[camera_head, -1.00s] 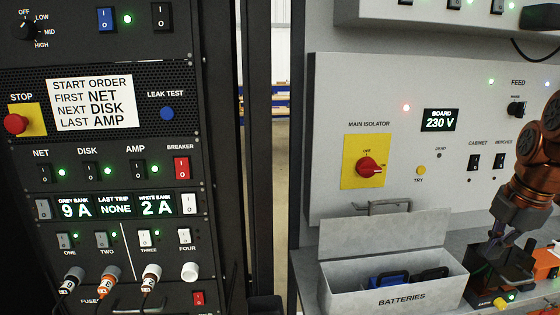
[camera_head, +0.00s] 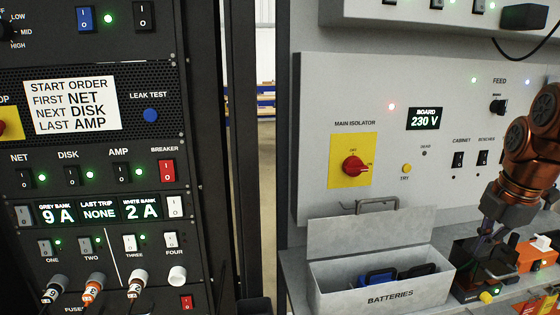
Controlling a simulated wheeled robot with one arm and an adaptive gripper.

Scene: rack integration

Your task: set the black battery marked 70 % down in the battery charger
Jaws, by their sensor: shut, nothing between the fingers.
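My gripper (camera_head: 484,252) hangs at the lower right, shut, with no battery visible in it. It is just above or in front of a dark box-shaped unit (camera_head: 466,262) on the bench, which may be the battery charger; I cannot read its label. A grey open bin marked BATTERIES (camera_head: 345,292) stands left of the gripper, its lid raised. No 70 % mark is readable, so I cannot tell which battery is which.
A yellow knob (camera_head: 486,297) with a green light and orange units (camera_head: 535,257) crowd the bench around my gripper. The wall panel with the main isolator (camera_head: 353,167) rises behind the bin. A black switch rack (camera_head: 98,185) with plugged cables fills the left.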

